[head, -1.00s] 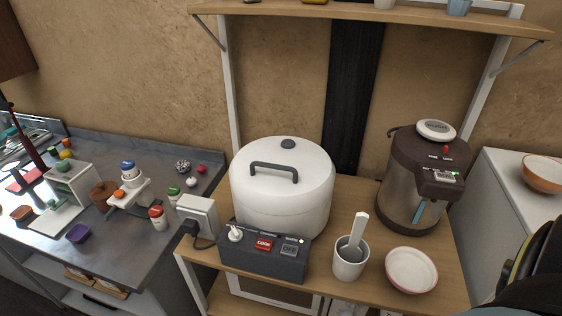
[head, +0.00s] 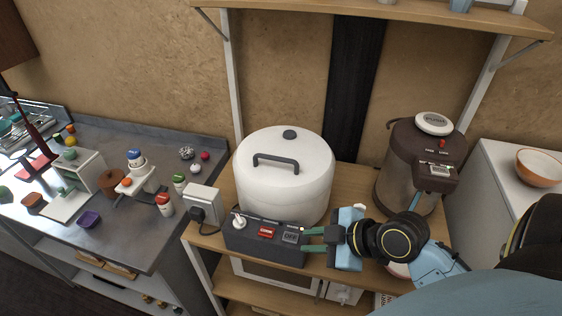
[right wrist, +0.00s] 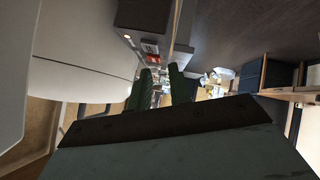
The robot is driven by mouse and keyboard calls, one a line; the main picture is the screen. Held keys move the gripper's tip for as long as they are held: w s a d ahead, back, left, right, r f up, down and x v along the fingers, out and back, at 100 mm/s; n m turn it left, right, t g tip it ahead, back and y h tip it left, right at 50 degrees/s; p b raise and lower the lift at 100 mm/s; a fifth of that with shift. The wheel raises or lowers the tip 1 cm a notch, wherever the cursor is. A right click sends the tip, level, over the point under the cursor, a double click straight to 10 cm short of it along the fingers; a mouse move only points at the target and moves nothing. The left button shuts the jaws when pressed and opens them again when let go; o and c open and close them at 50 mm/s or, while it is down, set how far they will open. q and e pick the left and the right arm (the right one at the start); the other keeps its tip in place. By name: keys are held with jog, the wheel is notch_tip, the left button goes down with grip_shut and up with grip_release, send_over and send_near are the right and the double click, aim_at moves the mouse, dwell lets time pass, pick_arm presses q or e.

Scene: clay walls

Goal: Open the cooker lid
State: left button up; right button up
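The white cooker (head: 283,195) stands on the wooden shelf unit with its lid (head: 310,150) closed. A dark bar handle (head: 276,161) and a dark knob (head: 289,134) are on the lid. A dark control box (head: 262,240) with a red button and a grey OFF button sits at its front. My right gripper (head: 308,238) is open and empty, at the right end of the control box, below the lid. In the right wrist view its two green fingers (right wrist: 160,88) are apart, and the white cooker (right wrist: 85,65) fills the left. My left gripper is out of view.
A brown dispenser (head: 413,165) stands to the right of the cooker. A white plug box (head: 203,203) is at the cooker's left. A wooden shelf (head: 370,17) hangs above; the space over the lid is clear.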

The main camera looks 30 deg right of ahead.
aim_at(281, 160)
jog(key=w+d+r+n+t+y, duration=0.1)
jog(key=w+d+r+n+t, duration=0.1)
jog(key=d+r+t, duration=0.3)
jog(key=w+d+r+n, duration=0.2)
jog(key=r+n, duration=0.1)
jog(key=r, duration=0.3)
jog(key=shift+t, duration=0.4)
jog(key=p+x, duration=0.1)
jog(key=x, duration=0.3)
jog(key=p+x, duration=0.1)
jog(key=x, duration=0.2)
jog(key=r+p+x, duration=0.1)
jog(key=p+x, duration=0.1)
jog(key=x, duration=0.2)
jog(key=shift+w+d+f, duration=0.1)
jog(key=shift+w+d, duration=0.05)
jog(key=shift+w, duration=0.3)
jog(key=shift+x, duration=0.85)
jog(key=shift+s+f, duration=0.1)
jog(key=shift+c, duration=0.2)
grip_shut()
